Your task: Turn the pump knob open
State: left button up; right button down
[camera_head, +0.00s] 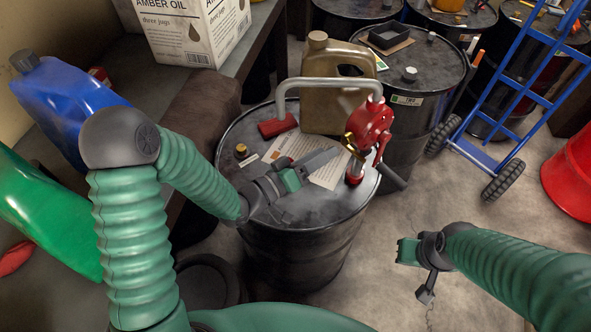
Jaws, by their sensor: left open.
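A red hand pump (371,124) stands on top of a black oil drum (300,250) in the middle of the view. A small brass-coloured part, apparently the knob (350,141), sits on the pump's left side. A grey pipe (325,83) arches left from the pump, and its dark crank handle (392,177) points down to the right. My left gripper (309,178) is open over the drum lid, left of the pump. Its upper finger points toward the knob, with a small gap apparent. My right gripper (411,262) hangs right of the drum, its jaws unclear.
A tan jerrycan (335,88) and a paper sheet (322,170) are on the lid. More drums (425,68) stand behind. A blue hand truck (510,90) and red barrel (572,165) are at right. Blue (65,100) and green (45,215) containers stand left. Floor is clear at lower right.

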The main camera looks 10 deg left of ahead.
pick_arm(q)
jog(key=p+v, duration=0.2)
jog(key=v, duration=0.8)
jog(key=shift+a, duration=0.2)
